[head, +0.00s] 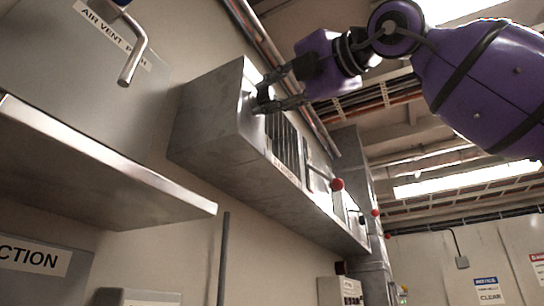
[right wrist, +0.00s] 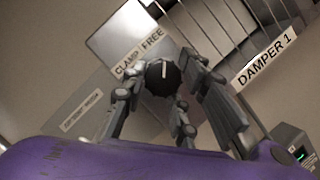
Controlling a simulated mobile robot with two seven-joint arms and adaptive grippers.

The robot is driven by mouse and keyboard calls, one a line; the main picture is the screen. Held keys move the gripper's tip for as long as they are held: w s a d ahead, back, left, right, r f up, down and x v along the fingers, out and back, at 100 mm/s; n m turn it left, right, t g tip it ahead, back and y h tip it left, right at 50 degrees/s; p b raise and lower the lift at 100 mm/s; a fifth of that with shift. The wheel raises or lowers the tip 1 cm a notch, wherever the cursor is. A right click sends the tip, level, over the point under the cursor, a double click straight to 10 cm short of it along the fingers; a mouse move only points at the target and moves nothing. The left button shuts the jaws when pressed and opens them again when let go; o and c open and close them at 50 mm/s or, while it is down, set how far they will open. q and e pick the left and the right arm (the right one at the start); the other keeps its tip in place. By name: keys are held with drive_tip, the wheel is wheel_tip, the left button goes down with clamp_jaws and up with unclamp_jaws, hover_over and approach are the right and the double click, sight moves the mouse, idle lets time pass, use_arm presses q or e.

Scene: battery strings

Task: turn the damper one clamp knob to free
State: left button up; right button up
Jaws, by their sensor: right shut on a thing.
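The damper one clamp knob (right wrist: 160,82) is dark and faceted, with a white line that points up in the right wrist view. It sits beside the labels CLAMP (right wrist: 127,65) and FREE (right wrist: 153,38); the line is nearer to the FREE side. A DAMPER 1 label (right wrist: 265,60) is to its right. My right gripper (right wrist: 165,98) has its fingers around the knob and is shut on it. In the head view, my right gripper (head: 262,98) reaches the near end of the grey duct (head: 215,125), and its fingers mostly hide the knob. My left gripper is out of view.
Louvres (head: 283,135) and a red ball handle (head: 337,184) are along the duct, with more red knobs farther off. A grey shelf (head: 110,165) and a bent handle (head: 133,60) under the AIR VENT PIN label are at left. Pipes run above.

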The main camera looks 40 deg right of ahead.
drive_tip(key=shift+s+r+m, duration=0.2)
drive_tip(key=shift+r+m, duration=0.2)
drive_tip(key=o, duration=1.1)
drive_tip(key=shift+w, duration=0.1)
drive_tip(key=shift+c, duration=0.2)
drive_tip(key=shift+f, duration=0.15)
drive_tip(key=v, duration=1.2)
drive_tip(key=shift+a, duration=0.1)
